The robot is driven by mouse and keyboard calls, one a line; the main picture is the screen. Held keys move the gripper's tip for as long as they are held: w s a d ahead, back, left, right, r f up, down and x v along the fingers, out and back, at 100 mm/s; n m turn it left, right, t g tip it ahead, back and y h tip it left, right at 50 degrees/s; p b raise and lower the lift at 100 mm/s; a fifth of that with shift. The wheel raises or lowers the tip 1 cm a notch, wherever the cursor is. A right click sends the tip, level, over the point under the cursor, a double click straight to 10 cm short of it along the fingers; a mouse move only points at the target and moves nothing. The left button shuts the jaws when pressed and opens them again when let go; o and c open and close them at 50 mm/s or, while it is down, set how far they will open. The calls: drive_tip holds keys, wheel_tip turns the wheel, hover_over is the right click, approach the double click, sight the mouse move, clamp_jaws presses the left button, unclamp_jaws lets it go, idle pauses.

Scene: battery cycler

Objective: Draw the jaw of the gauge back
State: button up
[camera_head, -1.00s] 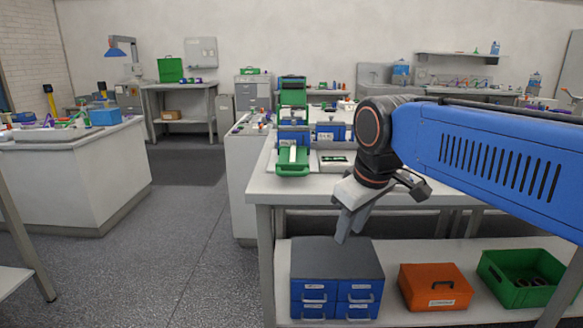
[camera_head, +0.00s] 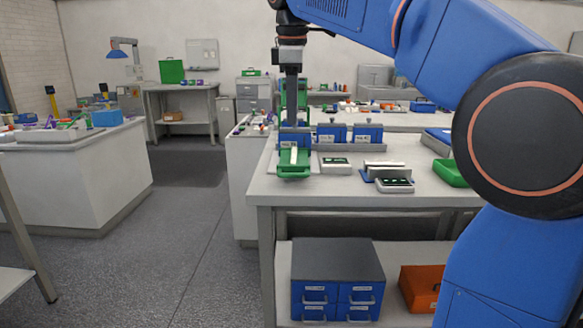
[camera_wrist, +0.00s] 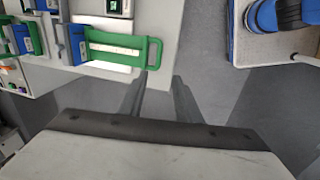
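A green-and-blue device, which looks like the gauge, stands at the left end of the bench. Its green handled part (camera_head: 293,172) points to the front and carries a pale strip. The same green handle (camera_wrist: 155,45) shows in the wrist view, joined to a blue block (camera_wrist: 77,38). I cannot tell for sure which part is the jaw. My gripper (camera_head: 291,124) points down over the device and hides part of it in the head view. In the wrist view its two fingers (camera_wrist: 160,78) are apart with nothing between them, just beside the handle's outer end.
Two blue boxes (camera_head: 332,133) (camera_head: 367,133) stand to the right of the device. Small display units (camera_head: 335,166) (camera_head: 395,185) and a green bin (camera_head: 451,172) lie on the bench (camera_head: 330,190). Drawers (camera_head: 337,277) stand on the shelf below.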

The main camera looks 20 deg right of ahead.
approach(292, 175)
drive_tip(key=f, duration=0.2)
drive_tip(key=w+f, duration=0.1)
drive_tip(key=f, duration=0.2)
drive_tip(key=w+f, duration=0.1)
drive_tip(key=f, duration=0.1)
drive_tip(key=shift+d+f, duration=0.15)
drive_tip(key=shift+d, duration=0.05)
idle(0.3)
drive_tip(key=shift+s, duration=0.1)
clamp_jaws()
